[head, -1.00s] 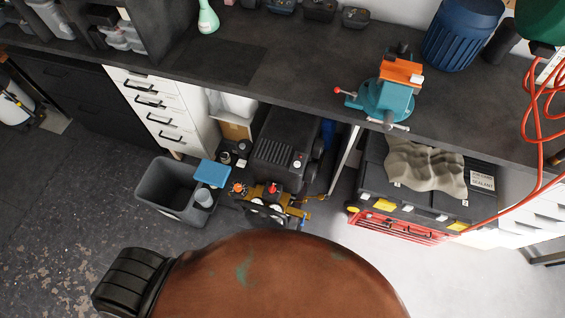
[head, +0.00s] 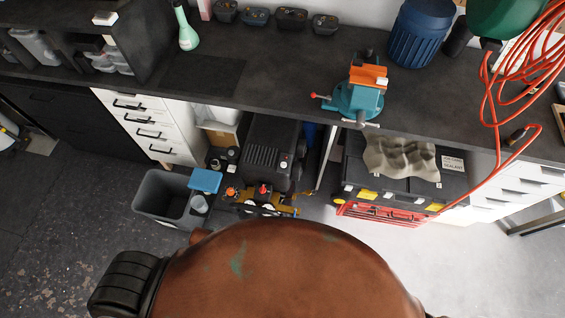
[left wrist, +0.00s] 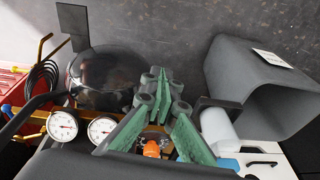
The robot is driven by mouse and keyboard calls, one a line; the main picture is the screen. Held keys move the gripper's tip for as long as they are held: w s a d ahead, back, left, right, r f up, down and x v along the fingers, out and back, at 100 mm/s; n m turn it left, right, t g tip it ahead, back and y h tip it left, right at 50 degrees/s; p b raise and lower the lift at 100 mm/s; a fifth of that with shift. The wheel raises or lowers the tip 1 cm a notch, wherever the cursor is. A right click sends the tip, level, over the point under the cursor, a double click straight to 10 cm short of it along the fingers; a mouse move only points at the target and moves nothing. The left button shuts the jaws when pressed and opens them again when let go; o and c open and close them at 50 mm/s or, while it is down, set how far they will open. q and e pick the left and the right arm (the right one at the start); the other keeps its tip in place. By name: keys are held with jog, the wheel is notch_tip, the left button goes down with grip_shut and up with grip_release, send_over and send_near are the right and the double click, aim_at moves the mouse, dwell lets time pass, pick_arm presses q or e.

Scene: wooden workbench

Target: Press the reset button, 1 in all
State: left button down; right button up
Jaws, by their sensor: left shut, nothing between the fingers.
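A black compressor-like machine (head: 268,150) stands on the floor under the bench. A red knob or button (head: 264,188) and an orange knob (head: 232,191) show on its front side, and a small pale button-like part (head: 284,164) on its top. No label is readable, so I cannot tell which is the reset button. In the left wrist view an orange knob (left wrist: 152,149) shows low, partly behind the fingers, beside two white gauges (left wrist: 62,125). My left gripper (left wrist: 160,84) is shut and empty, its green fingers in front of the machine. My right gripper is not in view.
A grey open bin (head: 160,198) stands left of the machine, also in the left wrist view (left wrist: 232,75). A red hose (head: 483,120) hangs at right.

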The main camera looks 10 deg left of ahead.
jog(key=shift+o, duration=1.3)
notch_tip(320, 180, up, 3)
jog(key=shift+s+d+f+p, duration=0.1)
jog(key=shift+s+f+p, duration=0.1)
jog(key=shift+p, duration=0.7)
pick_arm(q)
jog(key=w+d+r+m+t+p, duration=0.1)
jog(key=w+r, duration=0.3)
jog(key=r, duration=0.6)
jog(key=w+d+r+m+t, duration=0.1)
jog(key=w+r, duration=0.2)
jog(key=r, duration=0.6)
jog(key=w+d+r+m+t+h+p, duration=0.1)
jog(key=w+d+r+m, duration=0.3)
jog(key=w+d+m, duration=0.5)
jog(key=w+d+r+m+t+h+p, duration=0.1)
jog(key=w+d+r+m+t+h, duration=0.1)
jog(key=w+d+m, duration=0.8)
jog(key=w+r+m+t, duration=0.1)
jog(key=w+r+m, duration=0.1)
jog(key=w+m, duration=0.6)
jog(key=shift+w+d+r+m, duration=0.15)
jog(key=shift+d+m, duration=0.15)
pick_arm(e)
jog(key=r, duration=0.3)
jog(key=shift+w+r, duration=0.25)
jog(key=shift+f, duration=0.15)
